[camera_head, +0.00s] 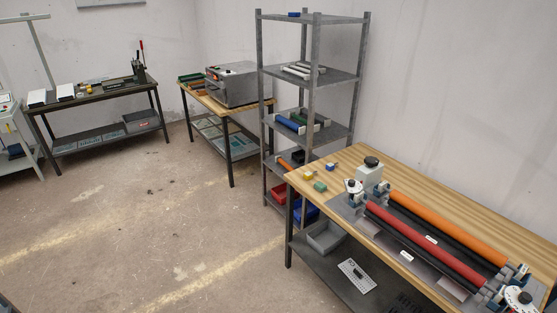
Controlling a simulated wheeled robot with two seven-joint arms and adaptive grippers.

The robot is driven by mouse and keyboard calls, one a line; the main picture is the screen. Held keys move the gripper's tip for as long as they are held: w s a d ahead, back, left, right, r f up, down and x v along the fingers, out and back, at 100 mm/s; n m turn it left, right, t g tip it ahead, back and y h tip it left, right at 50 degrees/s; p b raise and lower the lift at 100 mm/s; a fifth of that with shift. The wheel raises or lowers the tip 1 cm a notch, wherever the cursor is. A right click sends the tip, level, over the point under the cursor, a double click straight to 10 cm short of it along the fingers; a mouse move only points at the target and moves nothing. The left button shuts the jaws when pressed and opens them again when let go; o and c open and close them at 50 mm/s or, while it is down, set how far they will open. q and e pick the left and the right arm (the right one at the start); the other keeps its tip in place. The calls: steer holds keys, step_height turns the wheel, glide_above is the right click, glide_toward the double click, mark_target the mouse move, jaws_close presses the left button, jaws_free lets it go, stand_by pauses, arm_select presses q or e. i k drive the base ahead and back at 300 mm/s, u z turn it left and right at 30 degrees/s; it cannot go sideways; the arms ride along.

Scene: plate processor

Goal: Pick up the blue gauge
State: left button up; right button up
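Three small gauge-like pieces lie near the far left corner of the wooden-topped workbench (440,192) at the right. One looks blue and white and may be the blue gauge (331,166). A yellow piece (307,172) with a bluish part lies to its left, and a green piece (320,186) lies nearer to me. They are too small to make out in detail. Neither of my grippers is in view.
A machine with red (425,243) and orange (447,226) rollers fills much of the workbench. A grey shelf rack (313,110) stands behind it. Two more tables stand farther back. The concrete floor (140,215) is clear at left and centre.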

mark_target(330, 166)
steer(key=u, duration=0.35)
steer(key=i, duration=1.85)
steer(key=z, duration=1.3)
steer(key=i, duration=0.65)
steer(key=z, duration=0.65)
